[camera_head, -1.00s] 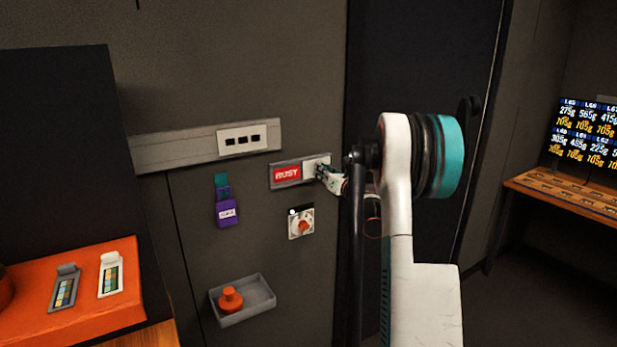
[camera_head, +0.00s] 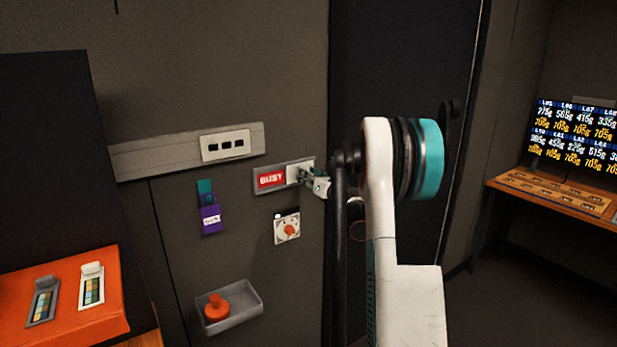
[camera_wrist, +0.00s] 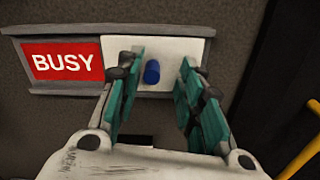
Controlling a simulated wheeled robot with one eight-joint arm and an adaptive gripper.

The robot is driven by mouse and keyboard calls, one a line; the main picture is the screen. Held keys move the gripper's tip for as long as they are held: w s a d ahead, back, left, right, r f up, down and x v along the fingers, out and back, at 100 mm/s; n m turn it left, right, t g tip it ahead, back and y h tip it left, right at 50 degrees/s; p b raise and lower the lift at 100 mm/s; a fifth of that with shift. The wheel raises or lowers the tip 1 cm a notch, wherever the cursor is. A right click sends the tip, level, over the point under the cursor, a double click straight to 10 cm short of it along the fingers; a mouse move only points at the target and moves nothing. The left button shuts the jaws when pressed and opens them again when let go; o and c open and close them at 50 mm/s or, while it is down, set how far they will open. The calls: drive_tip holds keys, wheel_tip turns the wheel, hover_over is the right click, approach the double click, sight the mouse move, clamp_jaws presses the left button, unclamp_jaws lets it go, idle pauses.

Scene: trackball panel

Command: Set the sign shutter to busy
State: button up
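The sign is a grey frame (camera_head: 260,187) on the wall. Its red BUSY face (camera_head: 271,179) shows on the left, and a white shutter (camera_head: 293,175) covers the right part. In the wrist view the red BUSY face (camera_wrist: 62,62) is fully readable. The white shutter (camera_wrist: 185,46) carries a blue knob (camera_wrist: 152,72). My gripper (camera_head: 308,179) is at the right end of the sign. In the wrist view my gripper (camera_wrist: 160,75) is open, its teal fingers apart on either side of the knob with gaps between.
A socket panel (camera_head: 225,146), a purple tag holder (camera_head: 210,218), a rotary switch (camera_head: 287,229) and a tray (camera_head: 245,309) with an orange knob (camera_head: 216,307) are on the wall nearby. An orange box (camera_head: 75,320) stands at lower left. A dark door (camera_head: 400,70) is to the right.

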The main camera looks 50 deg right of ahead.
drive_tip(key=v, duration=1.2)
